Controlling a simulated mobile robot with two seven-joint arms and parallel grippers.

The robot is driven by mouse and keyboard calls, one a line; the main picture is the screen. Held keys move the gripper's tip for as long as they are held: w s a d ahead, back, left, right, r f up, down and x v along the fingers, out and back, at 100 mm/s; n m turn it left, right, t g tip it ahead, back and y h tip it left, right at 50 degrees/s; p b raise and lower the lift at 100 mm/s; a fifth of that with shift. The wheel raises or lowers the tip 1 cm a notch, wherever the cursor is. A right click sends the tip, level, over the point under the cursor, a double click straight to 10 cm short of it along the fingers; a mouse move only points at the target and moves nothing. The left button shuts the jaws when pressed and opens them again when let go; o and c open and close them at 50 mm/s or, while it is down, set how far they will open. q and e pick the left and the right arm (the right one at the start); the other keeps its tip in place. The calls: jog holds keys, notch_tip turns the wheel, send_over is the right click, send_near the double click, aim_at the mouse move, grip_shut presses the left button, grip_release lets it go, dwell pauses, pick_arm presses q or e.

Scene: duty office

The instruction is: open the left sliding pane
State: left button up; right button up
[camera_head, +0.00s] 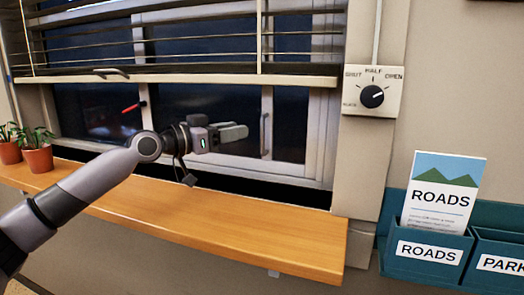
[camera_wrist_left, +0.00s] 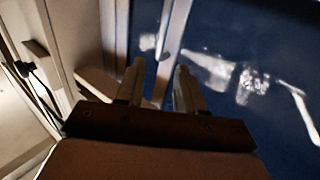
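The sliding window (camera_head: 205,110) has dark glass panes in pale frames behind a wooden sill. The left pane (camera_head: 85,110) shows at the left, partly hidden by my left arm. A small red lever (camera_head: 130,108) sits by the upright at its right. A vertical pull handle (camera_head: 265,135) is on the upright further right. My left gripper (camera_head: 240,132) is in front of the glass, pointing right, left of that handle. In the left wrist view its two fingers (camera_wrist_left: 158,88) are apart, with a pale upright strip beyond them; I cannot tell if they touch it. My right gripper is out of view.
A raised blind (camera_head: 190,80) hangs across the window's upper part. Potted plants (camera_head: 37,158) stand on the sill (camera_head: 240,228) at the left. A dial switch (camera_head: 372,96) is on the wall at right, above teal leaflet holders (camera_head: 425,270). The sill's right half is clear.

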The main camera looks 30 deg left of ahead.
pick_arm(q)
jog(key=w+d+f+p, duration=0.2)
jog(key=w, duration=0.5)
jog(key=shift+d, duration=0.25)
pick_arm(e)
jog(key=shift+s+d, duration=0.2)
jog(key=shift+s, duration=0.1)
pick_arm(q)
grip_shut()
